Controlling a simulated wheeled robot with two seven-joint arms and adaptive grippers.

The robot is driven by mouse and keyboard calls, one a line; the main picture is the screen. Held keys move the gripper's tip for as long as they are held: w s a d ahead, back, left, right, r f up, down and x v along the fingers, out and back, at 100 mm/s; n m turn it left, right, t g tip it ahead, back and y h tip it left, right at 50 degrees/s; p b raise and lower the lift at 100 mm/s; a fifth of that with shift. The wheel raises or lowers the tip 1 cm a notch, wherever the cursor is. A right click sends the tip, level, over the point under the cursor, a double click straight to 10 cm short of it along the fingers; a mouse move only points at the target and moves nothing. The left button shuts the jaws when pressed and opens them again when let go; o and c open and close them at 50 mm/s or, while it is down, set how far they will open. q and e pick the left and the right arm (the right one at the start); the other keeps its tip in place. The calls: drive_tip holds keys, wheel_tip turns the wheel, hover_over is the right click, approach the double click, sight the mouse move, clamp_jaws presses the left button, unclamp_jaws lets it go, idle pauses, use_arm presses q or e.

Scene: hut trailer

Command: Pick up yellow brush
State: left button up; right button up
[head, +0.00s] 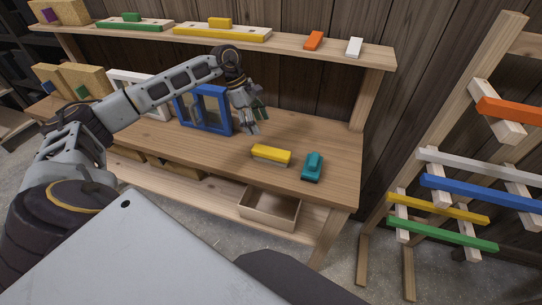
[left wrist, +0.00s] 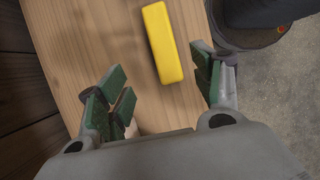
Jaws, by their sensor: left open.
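The yellow brush (head: 271,154) lies on the wooden workbench top, near its front edge. It has a yellow back, and a paler strip shows along its lower side in the head view. In the left wrist view the yellow brush (left wrist: 162,43) lies beyond my fingertips, in line with the gap between them. My left gripper (head: 254,117) is open and empty above the bench, behind and left of the brush. Its green finger pads (left wrist: 160,90) stand wide apart in the left wrist view. My right gripper is not in view.
A teal object (head: 312,166) lies just right of the brush. A blue frame (head: 226,124) stands left of my gripper. A rack with coloured bars (head: 455,190) stands at right. An upper shelf (head: 375,54) runs behind.

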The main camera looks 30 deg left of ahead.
use_arm(q)
drive_tip(key=b, duration=0.3)
hover_over(270, 149)
drive_tip(key=a, duration=0.2)
drive_tip(key=f, duration=0.6)
drive_tip(key=shift+s+a+f, duration=0.1)
drive_tip(key=shift+s+a, duration=0.05)
drive_tip(key=shift+s, duration=0.1)
drive_tip(key=shift+d+f, duration=0.25)
drive_tip(key=shift+f, duration=0.35)
drive_tip(key=shift+w+d+f, duration=0.1)
drive_tip(key=shift+f, duration=0.05)
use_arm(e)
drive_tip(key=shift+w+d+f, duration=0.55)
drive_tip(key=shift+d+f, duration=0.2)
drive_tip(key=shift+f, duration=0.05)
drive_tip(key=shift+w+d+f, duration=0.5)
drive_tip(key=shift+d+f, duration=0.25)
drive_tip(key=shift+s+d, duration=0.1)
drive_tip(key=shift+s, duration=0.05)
